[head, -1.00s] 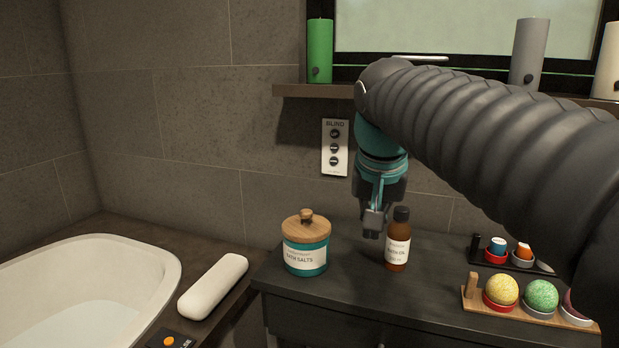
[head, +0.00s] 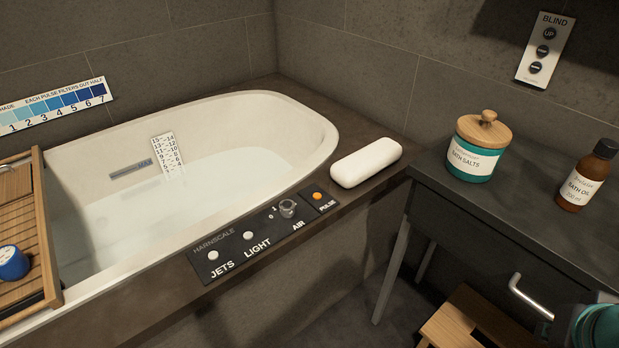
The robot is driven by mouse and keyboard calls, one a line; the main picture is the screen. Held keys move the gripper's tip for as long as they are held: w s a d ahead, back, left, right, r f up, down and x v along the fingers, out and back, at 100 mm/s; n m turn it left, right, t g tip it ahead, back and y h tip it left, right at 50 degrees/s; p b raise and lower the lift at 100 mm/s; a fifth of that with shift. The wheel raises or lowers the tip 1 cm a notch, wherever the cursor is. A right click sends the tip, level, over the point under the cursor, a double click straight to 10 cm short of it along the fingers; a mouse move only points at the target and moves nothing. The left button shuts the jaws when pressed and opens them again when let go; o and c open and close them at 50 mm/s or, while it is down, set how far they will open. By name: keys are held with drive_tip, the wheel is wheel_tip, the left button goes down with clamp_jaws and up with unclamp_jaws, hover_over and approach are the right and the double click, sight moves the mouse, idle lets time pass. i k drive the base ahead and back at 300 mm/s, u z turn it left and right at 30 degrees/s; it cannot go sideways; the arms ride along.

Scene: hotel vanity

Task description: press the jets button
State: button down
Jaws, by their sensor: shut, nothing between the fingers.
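The jets button (head: 213,256) is a small round white button at the near left end of a black control panel (head: 232,258) on the tub's dark front ledge. The word JETS is printed below it. Nothing covers it or touches it. My gripper's fingers are not in the picture; only a teal and dark part of my arm shows in the bottom right corner, far to the right of the panel.
Beside it are a white light button (head: 248,236), air knob (head: 287,207) and orange pulse button (head: 317,196). A white cushion (head: 366,162) lies past the panel. A wooden tray (head: 22,215) crosses the tub at left. Bath salts (head: 475,160) and bath oil (head: 586,187) stand on the vanity.

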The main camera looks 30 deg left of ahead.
sight(213, 255)
drive_tip(key=u, duration=0.05)
drive_tip(key=k, duration=0.5)
drive_tip(key=u, duration=0.3)
drive_tip(key=i, duration=0.45)
drive_tip(key=u, duration=1.5)
